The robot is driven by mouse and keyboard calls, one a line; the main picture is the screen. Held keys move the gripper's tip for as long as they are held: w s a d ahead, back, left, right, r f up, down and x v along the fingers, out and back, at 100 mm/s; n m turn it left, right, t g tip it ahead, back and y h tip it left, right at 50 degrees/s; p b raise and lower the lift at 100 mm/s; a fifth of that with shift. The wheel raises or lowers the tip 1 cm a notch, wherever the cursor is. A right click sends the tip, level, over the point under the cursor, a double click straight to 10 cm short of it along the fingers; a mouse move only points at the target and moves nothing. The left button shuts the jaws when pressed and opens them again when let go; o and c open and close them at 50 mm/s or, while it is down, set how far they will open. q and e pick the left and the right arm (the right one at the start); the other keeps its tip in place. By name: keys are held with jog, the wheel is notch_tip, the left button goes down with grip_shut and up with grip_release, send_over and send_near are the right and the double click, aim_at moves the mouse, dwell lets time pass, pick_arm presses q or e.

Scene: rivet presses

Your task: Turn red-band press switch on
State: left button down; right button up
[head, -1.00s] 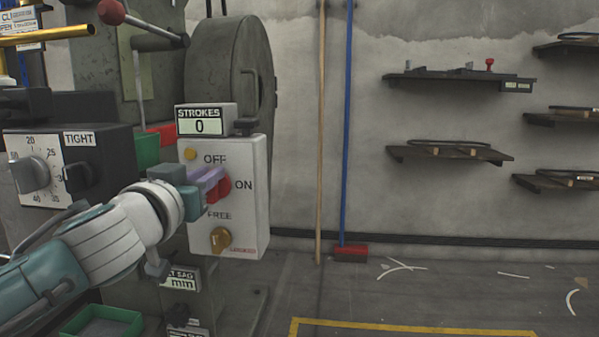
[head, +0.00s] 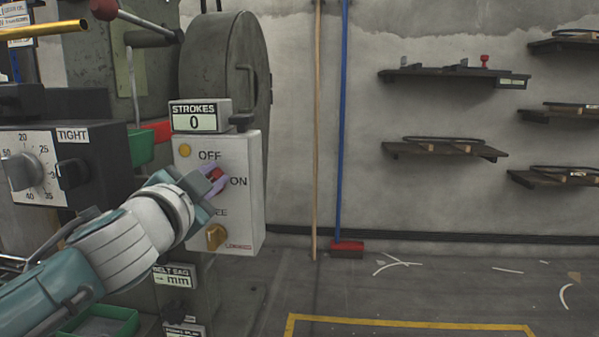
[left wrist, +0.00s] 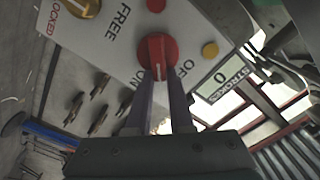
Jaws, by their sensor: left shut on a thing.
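The red switch knob (head: 216,174) is on the white control panel (head: 245,213), among the labels OFF, ON and FREE. In the left wrist view the round red knob (left wrist: 155,46) shows beyond the fingers, with a pale mark on it. My left gripper (head: 216,187) is shut on the knob, with its purple fingers at either side of the raised grip; they also show in the left wrist view (left wrist: 160,82). The gripper and fingers partly cover ON and FREE. I cannot tell exactly where the knob points. My right gripper is not in view.
A STROKES counter (head: 198,117) reading 0 sits on top of the panel. A yellow-orange button (head: 185,150) and an orange key knob (head: 216,237) are on the panel. The black TIGHT dial box (head: 105,160) stands left. Floor to the right is mostly clear.

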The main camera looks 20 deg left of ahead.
pick_arm(q)
jog(key=shift+w+d+f+m+b, duration=0.1)
jog(key=shift+f+m, duration=0.15)
jog(key=shift+m, duration=1.15)
jog(key=shift+s+d+f+m+b, duration=0.15)
jog(key=shift+f+m, duration=0.15)
jog(key=shift+m, duration=1.1)
jog(key=shift+w+d+f+m+b, duration=0.15)
jog(key=shift+f+m, duration=0.1)
jog(key=shift+m, duration=1.15)
jog(key=c, duration=0.8)
grip_release()
jog(key=shift+a, duration=0.1)
jog(key=p+v, duration=0.1)
jog(key=v, duration=0.9)
jog(key=shift+p, duration=0.4)
jog(key=shift+a, duration=0.1)
